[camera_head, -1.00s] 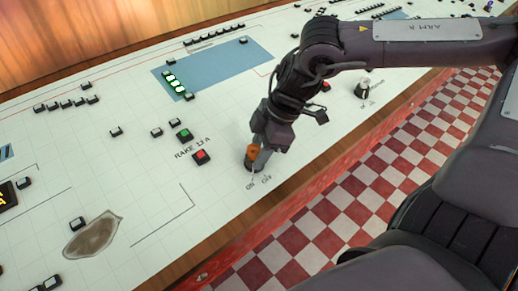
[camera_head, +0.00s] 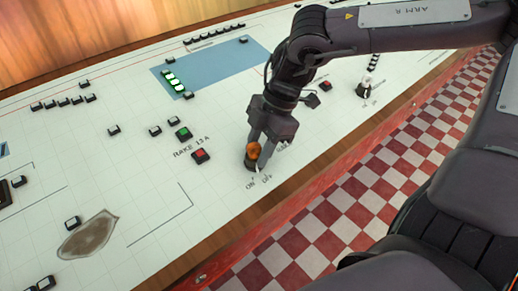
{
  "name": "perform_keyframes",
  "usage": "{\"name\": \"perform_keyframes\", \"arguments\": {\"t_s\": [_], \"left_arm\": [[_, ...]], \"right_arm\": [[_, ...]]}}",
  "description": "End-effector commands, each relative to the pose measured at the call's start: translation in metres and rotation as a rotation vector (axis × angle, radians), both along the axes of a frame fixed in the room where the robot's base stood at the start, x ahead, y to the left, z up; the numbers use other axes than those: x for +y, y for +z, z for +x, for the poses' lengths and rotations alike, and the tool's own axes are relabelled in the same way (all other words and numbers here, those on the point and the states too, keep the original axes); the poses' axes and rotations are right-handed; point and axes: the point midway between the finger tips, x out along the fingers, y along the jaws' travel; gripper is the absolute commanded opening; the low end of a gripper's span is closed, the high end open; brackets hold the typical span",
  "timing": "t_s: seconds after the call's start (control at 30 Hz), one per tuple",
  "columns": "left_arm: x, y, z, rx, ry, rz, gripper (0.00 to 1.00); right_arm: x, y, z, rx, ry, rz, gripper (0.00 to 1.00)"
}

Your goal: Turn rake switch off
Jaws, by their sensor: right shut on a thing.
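The rake switch (camera_head: 252,152) is an orange-brown knob on a dark round base, near the front edge of the white panel. The labels ON and OFF are printed just in front of it. A small pale pointer shows at its base, on the side of the labels; I cannot tell exactly which label it points at. My right gripper (camera_head: 258,156) reaches down from above with its fingers on either side of the knob and is shut on it. The fingers hide part of the knob. My left gripper is not in view.
A green button (camera_head: 184,133) and a red button (camera_head: 200,156) sit left of the switch by the RAKE label. Another knob (camera_head: 367,86) stands farther right. A brown stain (camera_head: 88,236) lies at lower left. The wooden panel edge and a red-white checkered floor (camera_head: 330,214) are in front.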

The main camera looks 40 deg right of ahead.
Motion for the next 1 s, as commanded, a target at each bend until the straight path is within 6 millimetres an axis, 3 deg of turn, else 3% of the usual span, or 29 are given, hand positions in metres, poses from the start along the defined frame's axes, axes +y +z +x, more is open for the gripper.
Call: {"name": "perform_keyframes", "arguments": {"t_s": [1.0], "left_arm": [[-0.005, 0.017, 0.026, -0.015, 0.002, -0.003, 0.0]], "right_arm": [[0.0, 0.0, 0.005, 0.0, 0.429, -0.002, 0.13]]}}
